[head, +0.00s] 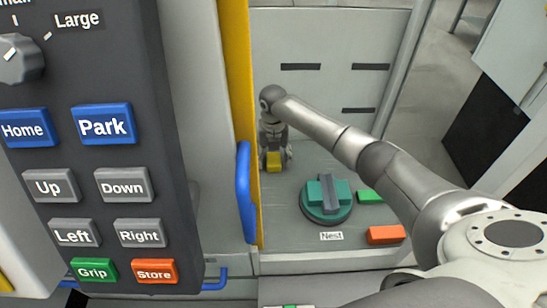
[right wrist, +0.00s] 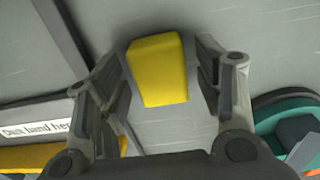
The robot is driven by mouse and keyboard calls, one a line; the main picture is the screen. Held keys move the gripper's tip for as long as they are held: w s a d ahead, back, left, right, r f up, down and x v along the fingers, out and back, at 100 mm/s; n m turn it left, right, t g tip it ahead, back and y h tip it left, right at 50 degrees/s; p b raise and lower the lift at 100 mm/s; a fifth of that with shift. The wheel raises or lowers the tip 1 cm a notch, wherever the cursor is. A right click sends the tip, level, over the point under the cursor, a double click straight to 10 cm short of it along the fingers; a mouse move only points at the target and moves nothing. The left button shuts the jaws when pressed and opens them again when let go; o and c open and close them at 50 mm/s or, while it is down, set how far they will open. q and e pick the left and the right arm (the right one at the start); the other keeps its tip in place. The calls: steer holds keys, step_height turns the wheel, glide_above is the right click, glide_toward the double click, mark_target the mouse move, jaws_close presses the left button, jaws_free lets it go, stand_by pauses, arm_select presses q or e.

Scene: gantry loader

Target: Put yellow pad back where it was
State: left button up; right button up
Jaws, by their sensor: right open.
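The yellow pad (head: 274,160) lies on the grey floor of the loader bay, near the yellow door post in the head view. In the right wrist view the yellow pad (right wrist: 159,70) sits between the two spread fingers, with a gap visible on each side. My right gripper (head: 275,163) is open and points down around the pad; it also shows in the right wrist view (right wrist: 165,90). My left gripper is not in view.
A round teal nest (head: 313,205) with a grey bar stands right of the pad, behind a "Nest" label (head: 331,236). A green block (head: 369,196) and an orange block (head: 384,235) lie further right. A button panel (head: 85,150) and yellow post (head: 238,80) stand left.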

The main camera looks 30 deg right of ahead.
mark_target(273, 158)
steer(key=shift+r, duration=0.2)
step_height(273, 158, up, 12)
steer(key=b, duration=0.1)
steer(key=shift+b, duration=0.4)
